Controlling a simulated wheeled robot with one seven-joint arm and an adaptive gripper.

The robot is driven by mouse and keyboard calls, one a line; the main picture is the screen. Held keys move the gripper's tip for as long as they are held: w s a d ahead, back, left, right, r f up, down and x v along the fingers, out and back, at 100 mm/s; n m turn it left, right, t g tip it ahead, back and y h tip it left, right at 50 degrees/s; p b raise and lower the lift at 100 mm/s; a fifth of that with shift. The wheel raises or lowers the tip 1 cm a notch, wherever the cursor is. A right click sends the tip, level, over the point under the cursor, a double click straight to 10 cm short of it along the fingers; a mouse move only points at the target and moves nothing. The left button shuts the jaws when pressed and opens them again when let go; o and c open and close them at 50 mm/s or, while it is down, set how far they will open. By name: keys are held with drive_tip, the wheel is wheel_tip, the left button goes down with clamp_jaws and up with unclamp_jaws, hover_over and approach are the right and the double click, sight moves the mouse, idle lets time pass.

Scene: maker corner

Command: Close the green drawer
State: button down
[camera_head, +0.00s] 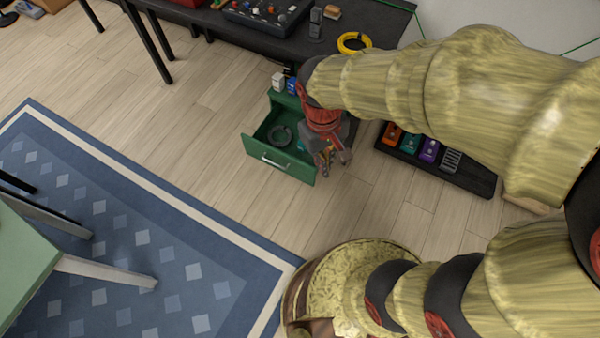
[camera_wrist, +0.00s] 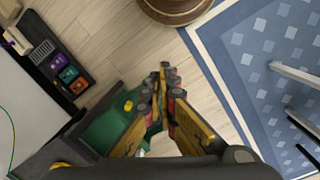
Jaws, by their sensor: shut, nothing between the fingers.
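My gripper (camera_head: 329,160) is shut and empty, pointing down at the right end of the drawer front in the head view. I cannot tell if it touches the drawer. In the wrist view my gripper (camera_wrist: 165,98) covers part of the drawer. A green surface (camera_wrist: 105,128) with a yellow round spot shows left of the fingers.
A dark rack (camera_head: 436,160) with several coloured items lies on the floor to the right. A dark table (camera_head: 385,22) stands above the cabinet. A blue rug (camera_head: 150,225) and a green-topped piece (camera_head: 22,260) are at left. Wooden floor before the drawer is clear.

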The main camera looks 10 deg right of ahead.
drive_tip(key=w+a+f+n+g+h, duration=0.1)
drive_tip(key=w+f+n+h, duration=0.1)
drive_tip(key=f, duration=0.4)
drive_tip(key=w+a+f+n+g+h, duration=0.1)
drive_tip(key=a+f+n, duration=0.1)
drive_tip(key=f, duration=0.4)
drive_tip(key=n+t+h+b, duration=0.2)
drive_tip(key=n+t+h, duration=0.2)
drive_tip(key=n+t, duration=1.35)
approach(304, 167)
drive_tip(key=w+n+g+b, duration=0.1)
drive_tip(key=w+d+n+g+b, duration=0.1)
drive_tip(key=w, duration=0.1)
drive_tip(key=w+d+n+g+b, duration=0.1)
drive_tip(key=w+b, duration=0.1)
drive_tip(key=shift+r+h, duration=0.15)
drive_tip(key=shift+h, duration=0.15)
drive_tip(key=shift+w+d, duration=0.2)
drive_tip(key=shift+w, duration=0.25)
drive_tip(key=shift+r, duration=0.1)
